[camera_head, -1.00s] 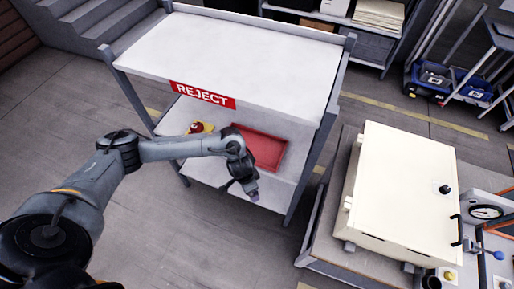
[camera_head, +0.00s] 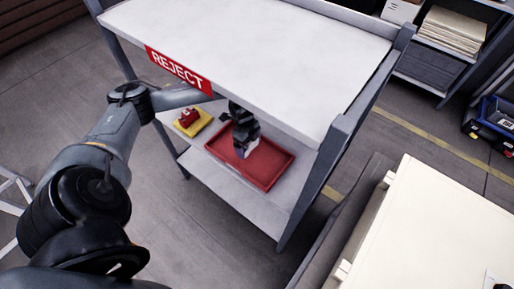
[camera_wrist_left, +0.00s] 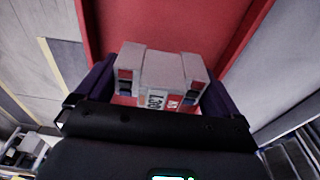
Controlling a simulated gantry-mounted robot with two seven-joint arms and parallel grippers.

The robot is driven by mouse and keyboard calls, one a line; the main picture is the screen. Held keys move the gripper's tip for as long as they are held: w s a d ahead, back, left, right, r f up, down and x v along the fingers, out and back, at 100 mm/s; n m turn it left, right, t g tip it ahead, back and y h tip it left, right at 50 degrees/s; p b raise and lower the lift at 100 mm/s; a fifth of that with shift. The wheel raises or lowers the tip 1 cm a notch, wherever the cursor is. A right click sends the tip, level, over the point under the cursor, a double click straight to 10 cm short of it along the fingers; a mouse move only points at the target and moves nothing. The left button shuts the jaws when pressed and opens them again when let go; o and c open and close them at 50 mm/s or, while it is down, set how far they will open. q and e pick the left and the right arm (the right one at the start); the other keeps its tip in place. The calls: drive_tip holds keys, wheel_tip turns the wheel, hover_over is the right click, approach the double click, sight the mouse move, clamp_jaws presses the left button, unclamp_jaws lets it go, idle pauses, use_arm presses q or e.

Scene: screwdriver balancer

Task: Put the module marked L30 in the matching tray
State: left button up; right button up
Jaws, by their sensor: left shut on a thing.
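My left gripper (camera_head: 242,150) reaches under the cart's top shelf and is over the red tray (camera_head: 272,172) on the lower shelf. In the left wrist view it is shut on a light grey module (camera_wrist_left: 160,72), held between its two dark purple fingers. The module has a white label that seems to read L30 and a red patch beside it. The red tray (camera_wrist_left: 180,22) fills the background behind the module. I cannot tell whether the module touches the tray floor. In the head view the module is mostly hidden by the gripper. My right gripper is not in view.
The cart's white top shelf (camera_head: 250,40) with a red REJECT sign (camera_head: 178,70) hangs over the arm. A yellow and red object (camera_head: 192,121) sits left of the tray. A grey post (camera_head: 320,175) stands at right, near a cream cabinet (camera_head: 430,230).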

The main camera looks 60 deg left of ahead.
sight(249, 148)
use_arm(q)
drive_tip(key=shift+w+f, duration=0.15)
drive_tip(key=shift+f, duration=0.35)
drive_tip(key=shift+s+f, duration=0.3)
drive_tip(key=shift+f, duration=0.55)
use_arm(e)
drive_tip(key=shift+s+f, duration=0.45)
use_arm(q)
drive_tip(key=shift+w, duration=0.1)
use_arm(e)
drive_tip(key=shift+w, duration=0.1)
use_arm(q)
drive_tip(key=shift+f, duration=0.1)
drive_tip(key=o, duration=1.1)
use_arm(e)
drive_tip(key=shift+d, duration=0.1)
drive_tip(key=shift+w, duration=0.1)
